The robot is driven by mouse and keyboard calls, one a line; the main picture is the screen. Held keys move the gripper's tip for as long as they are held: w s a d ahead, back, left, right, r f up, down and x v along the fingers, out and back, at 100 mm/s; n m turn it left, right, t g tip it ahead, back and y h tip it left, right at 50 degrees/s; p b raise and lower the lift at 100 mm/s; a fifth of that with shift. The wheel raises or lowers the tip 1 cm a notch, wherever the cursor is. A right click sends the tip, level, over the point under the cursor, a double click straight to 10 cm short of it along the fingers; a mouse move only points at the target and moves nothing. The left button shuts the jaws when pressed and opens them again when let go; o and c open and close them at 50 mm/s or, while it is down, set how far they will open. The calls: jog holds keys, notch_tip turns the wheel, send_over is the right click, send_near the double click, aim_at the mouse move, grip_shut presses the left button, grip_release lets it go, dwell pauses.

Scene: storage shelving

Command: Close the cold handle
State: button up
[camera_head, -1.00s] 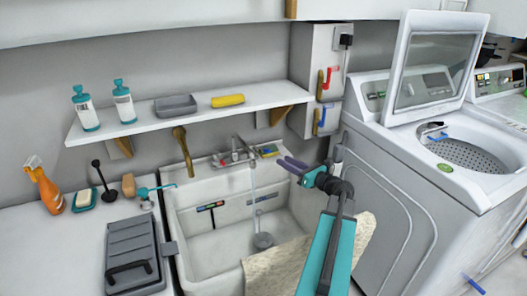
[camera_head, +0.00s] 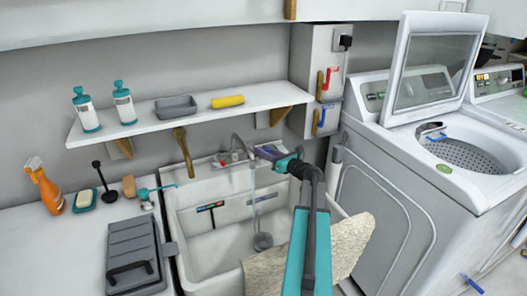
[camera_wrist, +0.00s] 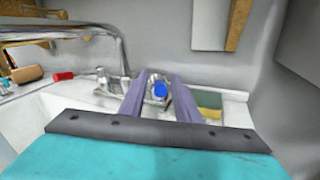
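The cold handle (camera_wrist: 160,90) shows as a blue-capped knob in the wrist view. It sits between the two purple fingers of my gripper (camera_wrist: 158,88) in the picture, near their tips. The fingers are apart; I cannot tell whether they touch it. In the head view my gripper (camera_head: 264,152) is at the right side of the faucet (camera_head: 238,150) and hides the cold handle. A stream of water (camera_head: 253,190) falls from the spout. A red part (camera_wrist: 64,76) shows at the left in the wrist view.
The white sink (camera_head: 190,215) lies below, with a beige cloth (camera_head: 345,245) over its front edge. A shelf (camera_head: 190,115) with bottles hangs above the faucet. A washing machine (camera_head: 400,190) stands at right.

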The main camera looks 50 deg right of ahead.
jog(key=shift+w, duration=0.4)
grip_shut()
jog(key=shift+s+d, duration=0.1)
jog(key=shift+s, duration=0.1)
